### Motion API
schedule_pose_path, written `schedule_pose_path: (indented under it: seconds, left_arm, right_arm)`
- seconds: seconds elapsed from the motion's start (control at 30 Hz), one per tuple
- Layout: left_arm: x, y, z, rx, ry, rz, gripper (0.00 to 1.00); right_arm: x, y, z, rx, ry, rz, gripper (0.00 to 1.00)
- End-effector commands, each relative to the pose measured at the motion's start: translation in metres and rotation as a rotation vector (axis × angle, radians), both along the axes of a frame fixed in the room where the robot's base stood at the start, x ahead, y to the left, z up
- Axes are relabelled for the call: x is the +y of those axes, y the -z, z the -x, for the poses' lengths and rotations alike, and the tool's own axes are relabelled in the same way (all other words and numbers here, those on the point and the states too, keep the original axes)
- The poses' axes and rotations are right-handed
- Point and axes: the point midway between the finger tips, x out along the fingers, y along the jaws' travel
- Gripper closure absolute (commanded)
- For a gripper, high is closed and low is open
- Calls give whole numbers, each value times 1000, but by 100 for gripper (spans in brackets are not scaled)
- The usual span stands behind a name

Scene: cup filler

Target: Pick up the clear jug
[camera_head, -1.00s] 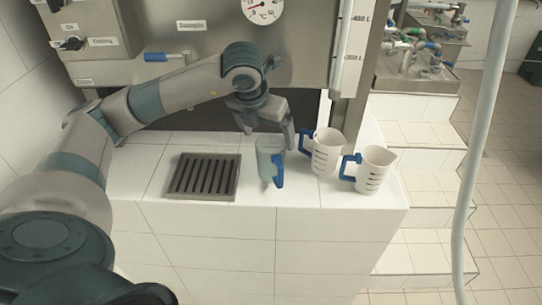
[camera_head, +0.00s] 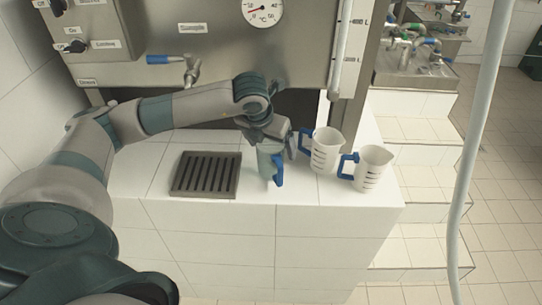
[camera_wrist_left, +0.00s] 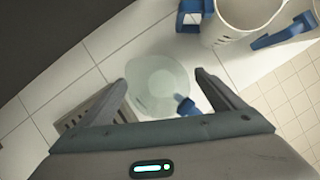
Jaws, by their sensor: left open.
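The clear jug (camera_head: 266,163) stands upright on the white tiled ledge, its blue handle (camera_head: 278,170) toward the front right in the head view. In the left wrist view the jug (camera_wrist_left: 158,82) shows from above, between and beyond the fingers. My left gripper (camera_head: 273,150) is open, pointing down, with its fingers on either side of the jug's upper part. In the left wrist view the gripper (camera_wrist_left: 160,92) has a wide gap between its fingers. Whether a finger touches the jug cannot be told. My right gripper is not in view.
Two white jugs with blue handles (camera_head: 324,152) (camera_head: 371,168) stand close on the right. A dark drain grate (camera_head: 206,175) lies to the left. The steel machine with a tap (camera_head: 190,72) rises behind. The ledge's front edge is near.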

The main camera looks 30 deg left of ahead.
Motion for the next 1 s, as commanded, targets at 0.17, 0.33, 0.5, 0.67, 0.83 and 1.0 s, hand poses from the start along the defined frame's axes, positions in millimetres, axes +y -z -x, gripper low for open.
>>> schedule_pose_path:
  seconds: [0.17, 0.33, 0.5, 0.67, 0.83, 1.0]
  left_arm:
    - [2, 17, -6, 6, -1, 0, 12]
    - [3, 31, -12, 2, 0, 0, 12]
    - [3, 34, -12, 1, 1, 0, 12]
    - [3, 34, -12, 1, 0, 0, 12]
    - [3, 34, -12, 1, 0, 0, 12]
    - [3, 34, -12, 1, 0, 0, 53]
  right_arm:
    - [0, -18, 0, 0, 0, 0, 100]
    - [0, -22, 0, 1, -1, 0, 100]
    - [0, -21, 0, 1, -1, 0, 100]
    - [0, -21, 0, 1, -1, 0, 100]
    - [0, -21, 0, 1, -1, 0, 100]
    - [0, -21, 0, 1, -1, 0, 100]
